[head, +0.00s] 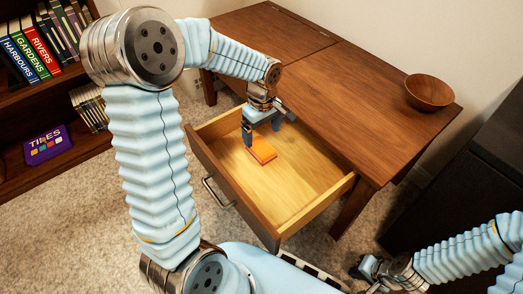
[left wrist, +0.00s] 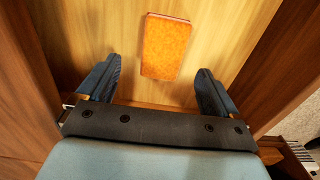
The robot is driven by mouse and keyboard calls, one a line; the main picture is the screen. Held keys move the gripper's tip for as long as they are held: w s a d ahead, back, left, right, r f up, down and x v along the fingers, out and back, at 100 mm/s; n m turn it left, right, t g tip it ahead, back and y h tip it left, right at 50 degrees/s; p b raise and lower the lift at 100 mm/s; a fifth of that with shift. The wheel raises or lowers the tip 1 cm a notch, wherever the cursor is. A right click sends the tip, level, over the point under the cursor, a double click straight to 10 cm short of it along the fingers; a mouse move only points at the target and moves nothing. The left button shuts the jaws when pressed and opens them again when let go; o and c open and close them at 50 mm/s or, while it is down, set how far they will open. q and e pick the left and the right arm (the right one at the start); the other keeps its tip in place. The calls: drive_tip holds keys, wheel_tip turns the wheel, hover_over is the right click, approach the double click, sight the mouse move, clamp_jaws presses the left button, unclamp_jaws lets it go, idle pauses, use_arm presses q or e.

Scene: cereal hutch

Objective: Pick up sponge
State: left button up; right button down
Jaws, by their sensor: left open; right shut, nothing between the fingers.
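The orange sponge (head: 262,150) lies flat on the floor of the open drawer (head: 301,193). In the left wrist view the sponge (left wrist: 167,48) lies ahead of the space between the fingers, with bare drawer floor around it. My left gripper (head: 262,138) is open above the sponge and hides part of it in the head view. Its two fingers (left wrist: 157,88) are spread wider than the sponge, with nothing between them. My right gripper (head: 363,271) is shut and empty, low at the bottom right, away from the drawer.
The drawer's front panel (head: 228,191) and side walls surround the sponge. The wooden table (head: 340,85) stands above the drawer and bears a wooden bowl (head: 429,92). A bookshelf (head: 70,151) with a purple box (head: 47,145) is at left. A dark cabinet (head: 470,165) is at right.

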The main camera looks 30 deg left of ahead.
sight(261, 146)
use_arm(q)
drive_tip(key=f+b, duration=0.1)
drive_tip(key=f, duration=0.4)
drive_tip(key=shift+s+f, duration=0.1)
drive_tip(key=shift+s, duration=0.1)
drive_tip(key=c, duration=1.2)
drive_tip(key=shift+r, duration=0.75)
drive_tip(key=s+r, duration=0.1)
drive_tip(key=r, duration=0.1)
drive_tip(key=s+d+r+p, duration=0.1)
drive_tip(key=r, duration=0.1)
drive_tip(key=s+r+p, duration=0.1)
drive_tip(key=s+r, duration=0.1)
drive_tip(key=r, duration=0.1)
drive_tip(key=shift+d+r, duration=0.1)
drive_tip(key=shift+d, duration=0.2)
drive_tip(key=s+d+r, duration=0.1)
drive_tip(key=s, duration=0.2)
drive_tip(key=s+d+r, duration=0.1)
drive_tip(key=s+r, duration=0.1)
drive_tip(key=s, duration=0.1)
drive_tip(key=s+d+r+p, duration=0.1)
drive_tip(key=s, duration=0.2)
drive_tip(key=shift+s+d+r, duration=0.1)
drive_tip(key=shift+d+r, duration=0.1)
